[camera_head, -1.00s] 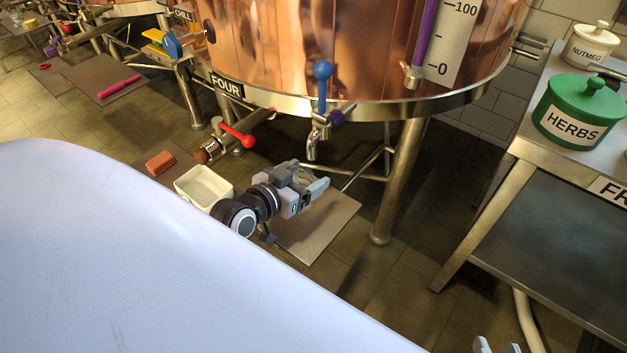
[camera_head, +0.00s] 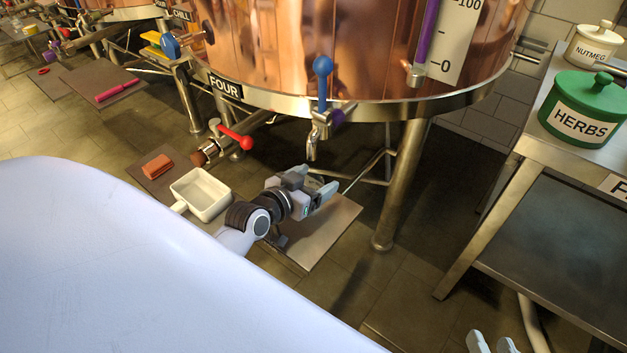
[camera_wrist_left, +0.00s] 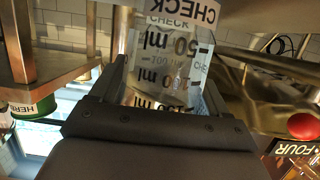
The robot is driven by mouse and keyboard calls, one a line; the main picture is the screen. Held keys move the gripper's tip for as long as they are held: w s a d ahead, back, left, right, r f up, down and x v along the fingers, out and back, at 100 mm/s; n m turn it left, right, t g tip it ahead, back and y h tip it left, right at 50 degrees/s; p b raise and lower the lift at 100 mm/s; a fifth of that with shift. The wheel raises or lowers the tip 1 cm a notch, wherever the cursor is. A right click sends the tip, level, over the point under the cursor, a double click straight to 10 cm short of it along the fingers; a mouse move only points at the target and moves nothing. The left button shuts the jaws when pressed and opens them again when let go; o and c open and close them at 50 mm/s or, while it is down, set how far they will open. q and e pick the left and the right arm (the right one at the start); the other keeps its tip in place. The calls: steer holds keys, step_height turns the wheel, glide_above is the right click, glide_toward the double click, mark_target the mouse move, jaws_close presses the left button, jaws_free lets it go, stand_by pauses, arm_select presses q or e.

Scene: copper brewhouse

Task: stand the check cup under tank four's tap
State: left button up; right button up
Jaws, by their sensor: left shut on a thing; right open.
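Tank four (camera_head: 290,50) is copper with a FOUR plate on its rim. Its tap (camera_head: 312,143) has a blue ball handle and a spout pointing down. My left gripper (camera_head: 324,193) is just below the spout, shut on the clear check cup (camera_head: 316,183). The cup is mostly hidden by the fingers in the head view. In the left wrist view the check cup (camera_wrist_left: 165,72) shows between the jaws, with CHECK and ml marks. A flat plate (camera_head: 325,238) lies below the gripper. My right gripper (camera_head: 490,343) is open at the bottom edge, partly cut off.
A white container (camera_head: 203,193) and a brick-red block (camera_head: 158,165) are left of my left gripper. A red-handled valve (camera_head: 237,138) sticks out behind them. A steel table (camera_head: 545,160) with a green HERBS pot (camera_head: 585,110) stands right. A tank leg (camera_head: 402,185) is right of the plate.

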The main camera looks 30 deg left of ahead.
arm_select(q)
steer(key=o, duration=1)
steer(key=shift+o, duration=0.2)
steer(key=shift+r, duration=0.1)
steer(key=shift+d+p+v, duration=0.4)
steer(key=shift+p+v, duration=1.45)
steer(key=shift+v, duration=4.1)
steer(key=s+d+m+g+h, duration=0.1)
steer(key=s+d, duration=0.1)
steer(key=d, duration=0.5)
steer(key=s+d+m+g+h, duration=0.1)
steer(key=s+d+g+h, duration=0.1)
steer(key=d, duration=0.5)
steer(key=shift+s+d+m, duration=0.4)
arm_select(e)
steer(key=d, duration=0.1)
steer(key=d+h, duration=0.1)
steer(key=s+r, duration=0.1)
steer(key=shift+d+n+h, duration=0.3)
steer(key=shift+d, duration=0.1)
